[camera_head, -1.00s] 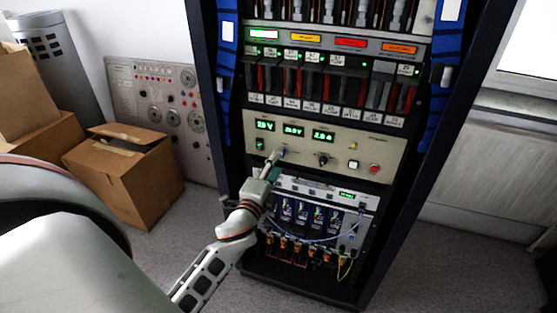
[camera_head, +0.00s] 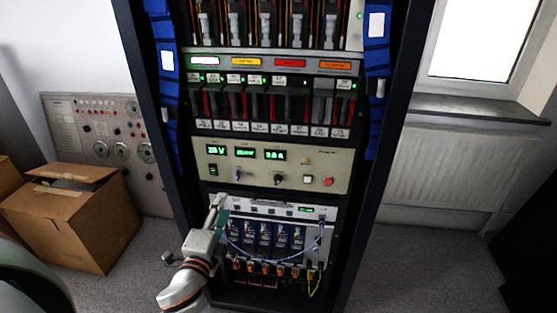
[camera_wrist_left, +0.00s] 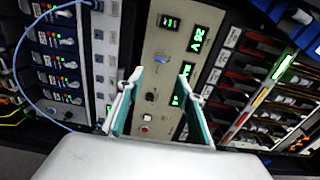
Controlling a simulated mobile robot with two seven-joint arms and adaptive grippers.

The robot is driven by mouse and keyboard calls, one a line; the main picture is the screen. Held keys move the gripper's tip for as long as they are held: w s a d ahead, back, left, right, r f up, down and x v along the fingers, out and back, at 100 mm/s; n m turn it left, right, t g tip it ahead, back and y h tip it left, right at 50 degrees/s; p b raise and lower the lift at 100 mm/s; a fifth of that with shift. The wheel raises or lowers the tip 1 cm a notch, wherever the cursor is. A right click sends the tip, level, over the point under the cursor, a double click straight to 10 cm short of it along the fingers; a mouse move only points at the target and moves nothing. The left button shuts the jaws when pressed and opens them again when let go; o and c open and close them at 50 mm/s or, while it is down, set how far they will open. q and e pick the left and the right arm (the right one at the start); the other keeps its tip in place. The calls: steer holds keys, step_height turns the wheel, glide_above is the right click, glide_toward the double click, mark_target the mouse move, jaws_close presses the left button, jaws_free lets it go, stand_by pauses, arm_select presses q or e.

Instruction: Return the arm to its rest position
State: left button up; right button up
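My left gripper (camera_head: 217,211) is in front of the lower left part of the equipment rack, beside the white-fronted unit (camera_head: 285,208). In the left wrist view my left gripper (camera_wrist_left: 156,98) has its two green-lined fingers spread apart with nothing between them. Behind them is the beige control panel (camera_wrist_left: 163,62) with its knob, buttons and lit green displays. The same beige panel (camera_head: 333,160) shows above the gripper in the head view. Contact between the fingers and the rack cannot be told. My right gripper is in neither view.
The dark rack frame (camera_head: 385,140) stands upright in the middle. A blue cable (camera_head: 270,258) loops across the lower modules. An open cardboard box (camera_head: 75,220) stands on the floor at left, before a grey instrument panel (camera_head: 75,115). Floor at right (camera_head: 430,275) is clear.

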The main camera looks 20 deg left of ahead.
arm_select(q)
steer(key=s+d+f+n+g+h+p, duration=0.4)
steer(key=s+d+f+n, duration=0.6)
steer(key=s+d+f, duration=0.8)
step_height(320, 180, down, 2)
steer(key=s+g+h, duration=0.1)
steer(key=g+h, duration=0.1)
steer(key=h, duration=0.1)
steer(key=shift+g+h, duration=0.3)
steer(key=shift+g, duration=0.1)
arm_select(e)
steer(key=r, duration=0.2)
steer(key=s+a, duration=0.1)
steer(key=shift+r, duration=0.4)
